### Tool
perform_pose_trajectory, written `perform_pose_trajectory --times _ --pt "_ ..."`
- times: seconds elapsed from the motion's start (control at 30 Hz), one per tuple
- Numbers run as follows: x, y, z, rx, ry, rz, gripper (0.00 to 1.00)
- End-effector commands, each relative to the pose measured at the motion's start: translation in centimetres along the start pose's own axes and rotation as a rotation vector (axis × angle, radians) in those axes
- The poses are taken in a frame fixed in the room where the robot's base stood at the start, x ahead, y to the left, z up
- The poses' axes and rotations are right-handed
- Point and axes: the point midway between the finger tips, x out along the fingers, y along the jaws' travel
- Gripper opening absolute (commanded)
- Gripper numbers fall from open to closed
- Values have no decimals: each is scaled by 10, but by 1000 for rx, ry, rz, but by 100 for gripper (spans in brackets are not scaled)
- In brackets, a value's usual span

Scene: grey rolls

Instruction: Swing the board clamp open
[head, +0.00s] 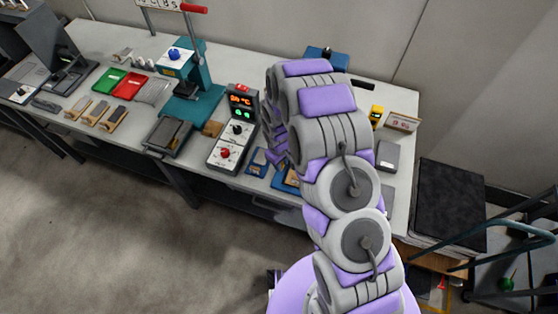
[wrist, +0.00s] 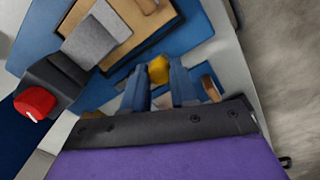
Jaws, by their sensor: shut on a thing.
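In the wrist view my gripper (wrist: 159,76) has two blue fingers, shut on a small yellow knob (wrist: 159,68) between their tips. The knob sits over a blue base plate (wrist: 205,22). A tan board (wrist: 135,12) with a dark edge lies on the plate just beyond the fingers. A grey block (wrist: 97,38) lies over the board's left part. I cannot tell how the knob joins the clamp. In the head view my arm hides my gripper; part of a blue fixture (head: 287,182) shows beside it.
A red knob on a dark block (wrist: 35,102) is left of my fingers. In the head view a controller box (head: 232,130) and a teal press (head: 195,95) stand left of my arm. A grey block (head: 387,155) lies to its right. The floor in front is clear.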

Motion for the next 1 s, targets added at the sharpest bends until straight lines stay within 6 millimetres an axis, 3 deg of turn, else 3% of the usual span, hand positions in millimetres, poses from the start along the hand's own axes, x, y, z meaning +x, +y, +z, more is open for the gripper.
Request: perform_pose_trajectory --times 0.4,0.43,0.6,0.7,1.0 --pt "-1 2 -1 -5 3 1 0" --pt "-1 2 0 -5 4 1 29" --pt "0 2 0 -5 2 1 45" --pt "0 1 0 -5 1 1 52" --pt "-4 0 -1 -6 1 2 52"
